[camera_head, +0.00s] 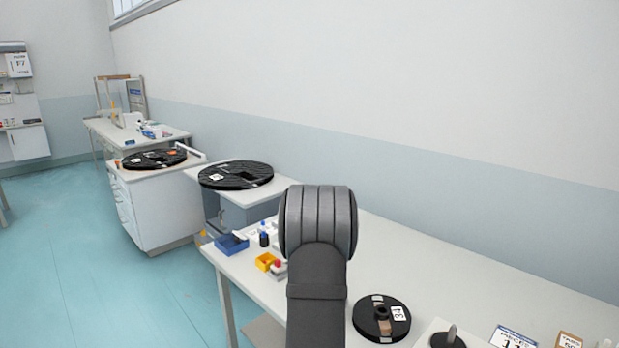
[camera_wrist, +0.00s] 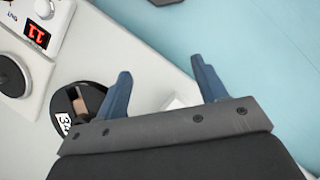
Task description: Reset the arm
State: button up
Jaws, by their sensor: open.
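My gripper (camera_wrist: 163,85) shows in the wrist view with its two blue fingers spread apart and nothing between them. It is above the edge of the white table, with the blue floor beyond. In the head view my dark grey arm rises in front of the table, and the gripper itself cannot be made out there. A black reel (camera_head: 381,318) with a white label lies flat on the table right of my arm. A black reel also shows in the wrist view (camera_wrist: 66,108), left of the fingers and partly hidden by the gripper body.
The white table (camera_head: 450,275) runs along the wall. Large black reels (camera_head: 236,174) lie on benches further back. A device with a red display (camera_wrist: 37,35) stands at the wrist view's upper left.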

jog(key=d, duration=0.1)
jog(key=d+n, duration=0.1)
jog(key=d, duration=0.1)
jog(key=shift+w+d+r, duration=0.1)
jog(key=shift+w+r, duration=0.1)
jog(key=shift+w, duration=0.2)
jog(key=a, duration=0.5)
jog(key=w+d+n+t+h, duration=0.1)
jog(key=w+d+n+h, duration=0.1)
jog(key=d+n, duration=0.4)
jog(key=shift+w+d+f+n+h, duration=0.35)
jog(key=shift+w+d, duration=0.55)
jog(key=shift+d, duration=0.7)
